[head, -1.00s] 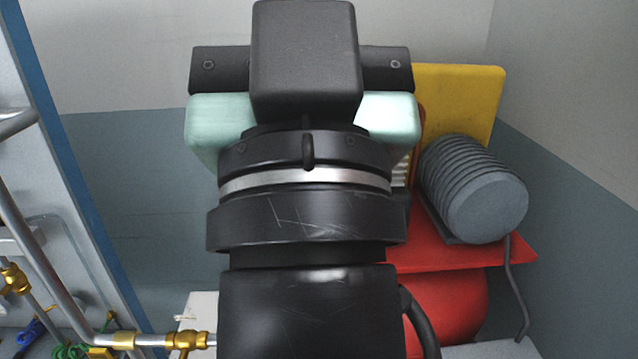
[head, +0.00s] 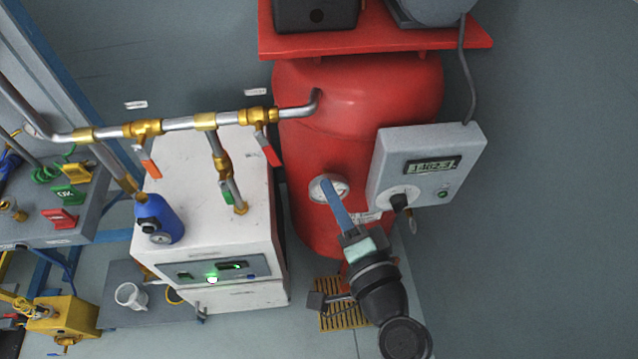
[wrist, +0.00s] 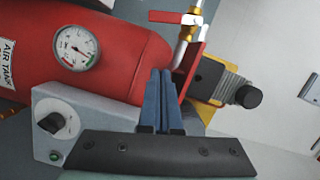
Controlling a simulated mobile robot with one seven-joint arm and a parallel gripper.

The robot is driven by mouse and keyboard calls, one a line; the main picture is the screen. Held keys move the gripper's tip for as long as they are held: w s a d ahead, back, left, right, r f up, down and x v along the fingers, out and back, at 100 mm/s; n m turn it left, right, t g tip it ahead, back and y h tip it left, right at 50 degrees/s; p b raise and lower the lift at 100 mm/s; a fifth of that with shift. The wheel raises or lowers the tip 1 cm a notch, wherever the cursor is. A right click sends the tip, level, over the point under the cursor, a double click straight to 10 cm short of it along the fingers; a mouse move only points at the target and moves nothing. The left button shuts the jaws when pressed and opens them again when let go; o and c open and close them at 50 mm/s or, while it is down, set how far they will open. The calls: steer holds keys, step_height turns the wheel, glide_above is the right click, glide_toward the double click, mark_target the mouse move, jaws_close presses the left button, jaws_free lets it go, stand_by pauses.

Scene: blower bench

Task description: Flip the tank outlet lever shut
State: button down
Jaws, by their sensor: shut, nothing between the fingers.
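The fingers (wrist: 160,75) also show in the wrist view.
A grey control box (head: 430,150) is close right of my gripper. The pipe also carries an orange-red lever (head: 150,167); a green lever (head: 227,190) is on a branch. A blue bottle-shaped part (head: 158,218) stands on the white cabinet (head: 190,215). A bench is at left.

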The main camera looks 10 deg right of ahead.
mark_target(278, 159)
steer(key=w+a+f+p, duration=0.1)
steer(key=w+a+p, duration=0.1)
steer(key=w+a, duration=0.4)
steer(key=shift+w+f, duration=0.2)
steer(key=shift+w, duration=1)
steer(key=a+f+m+b, duration=0.1)
steer(key=b, duration=0.2)
steer(key=shift+a+m+t, duration=0.3)
steer(key=shift+m, duration=0.1)
